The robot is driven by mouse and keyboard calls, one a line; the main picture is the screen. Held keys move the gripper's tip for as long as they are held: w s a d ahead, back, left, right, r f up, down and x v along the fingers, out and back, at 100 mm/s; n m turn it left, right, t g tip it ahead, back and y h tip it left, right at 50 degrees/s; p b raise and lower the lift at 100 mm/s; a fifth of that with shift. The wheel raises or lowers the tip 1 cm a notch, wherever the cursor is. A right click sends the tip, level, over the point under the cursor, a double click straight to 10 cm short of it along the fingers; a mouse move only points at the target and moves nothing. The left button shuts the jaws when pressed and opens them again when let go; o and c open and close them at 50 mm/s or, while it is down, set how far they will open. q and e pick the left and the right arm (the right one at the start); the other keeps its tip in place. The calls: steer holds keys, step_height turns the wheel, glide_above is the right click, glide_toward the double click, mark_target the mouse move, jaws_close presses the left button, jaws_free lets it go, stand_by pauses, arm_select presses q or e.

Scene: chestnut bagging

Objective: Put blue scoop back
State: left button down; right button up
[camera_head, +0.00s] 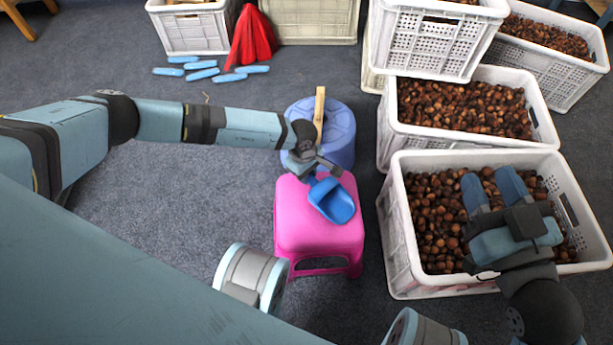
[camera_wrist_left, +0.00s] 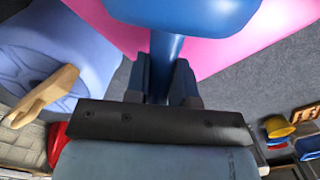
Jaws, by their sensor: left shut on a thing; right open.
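The blue scoop (camera_head: 333,203) is over the seat of the pink stool (camera_head: 300,225). I cannot tell whether the scoop touches the seat. My left gripper (camera_head: 314,172) is shut on the scoop's handle, near the stool's back edge. In the left wrist view the handle (camera_wrist_left: 166,50) runs between the two fingers of the gripper (camera_wrist_left: 160,85), and the scoop's bowl (camera_wrist_left: 185,10) shows at the top. My right gripper (camera_head: 494,188) is open over the chestnuts in the nearest right crate (camera_head: 395,245), its fingers apart.
White crates of chestnuts (camera_head: 385,140) line the right. A red bag (camera_head: 250,45) and several light blue packets (camera_head: 202,74) lie at the back. Carpet on the left is clear.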

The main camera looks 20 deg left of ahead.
arm_select(q)
steer(key=shift+f, duration=0.3)
steer(key=shift+r, duration=0.1)
arm_select(e)
steer(key=shift+d+r+n+y, duration=0.15)
steer(key=shift+r+n+y, duration=0.15)
steer(key=shift+r, duration=0.3)
arm_select(q)
steer(key=c, duration=1)
jaws_free()
arm_select(e)
steer(key=shift+w+f, duration=0.1)
